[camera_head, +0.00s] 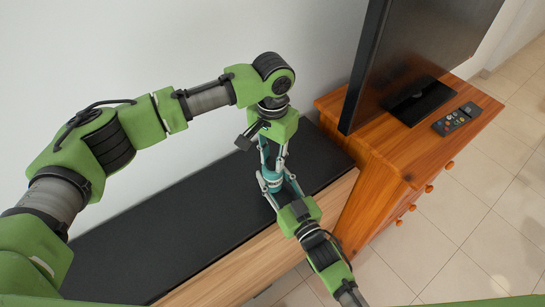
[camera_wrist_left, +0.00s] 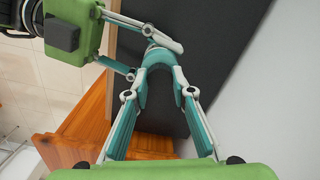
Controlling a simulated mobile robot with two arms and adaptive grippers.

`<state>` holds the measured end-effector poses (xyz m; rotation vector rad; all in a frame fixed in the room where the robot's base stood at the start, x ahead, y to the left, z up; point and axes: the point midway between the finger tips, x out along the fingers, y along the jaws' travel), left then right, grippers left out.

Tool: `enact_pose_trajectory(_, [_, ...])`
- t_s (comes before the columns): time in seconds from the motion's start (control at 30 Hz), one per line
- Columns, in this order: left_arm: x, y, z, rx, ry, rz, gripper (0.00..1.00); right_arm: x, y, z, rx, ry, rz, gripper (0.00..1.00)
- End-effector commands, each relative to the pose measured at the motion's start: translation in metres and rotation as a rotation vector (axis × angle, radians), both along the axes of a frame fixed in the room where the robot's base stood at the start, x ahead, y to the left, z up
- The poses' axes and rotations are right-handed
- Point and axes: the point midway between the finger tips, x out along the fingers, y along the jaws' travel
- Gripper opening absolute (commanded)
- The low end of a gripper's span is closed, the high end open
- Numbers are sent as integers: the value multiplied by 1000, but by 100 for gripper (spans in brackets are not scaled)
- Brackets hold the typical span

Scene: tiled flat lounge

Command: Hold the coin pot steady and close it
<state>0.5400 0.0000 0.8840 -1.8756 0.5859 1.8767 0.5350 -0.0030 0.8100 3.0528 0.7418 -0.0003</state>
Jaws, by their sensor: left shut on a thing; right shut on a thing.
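The coin pot (camera_head: 271,184) is a small teal round pot upright on the black top of a low bench. It shows in the left wrist view (camera_wrist_left: 156,60) beyond my left fingers. My left gripper (camera_head: 272,168) points straight down from above and is shut on the pot's top part, apparently the lid. My right gripper (camera_head: 271,186) comes in from the lower right and is shut around the pot's body lower down. It also shows at the upper left in the left wrist view. The fingers hide much of the pot, and I cannot see the seam between lid and body.
The black-topped bench (camera_head: 130,250) is otherwise clear and runs along a white wall. To the right, a wooden cabinet (camera_head: 370,165) carries a television (camera_head: 410,50) and a remote control (camera_head: 457,119). Tiled floor lies in front.

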Motion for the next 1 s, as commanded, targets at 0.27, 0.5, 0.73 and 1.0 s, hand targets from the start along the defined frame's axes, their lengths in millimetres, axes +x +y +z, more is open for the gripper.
enact_pose_trajectory(0.27, [0,0,0,-2,1,-461,0,0,0,0,0,0,0,0])
enact_pose_trajectory(0.5, [0,0,0,-1,-1,-655,0,0,0,0,0,0,0,0])
enact_pose_trajectory(0.73, [0,0,0,0,0,-653,42,0,0,0,0,0,0,0])
enact_pose_trajectory(1.0, [0,0,2,-1,-1,-651,42,0,0,0,0,0,0,0])
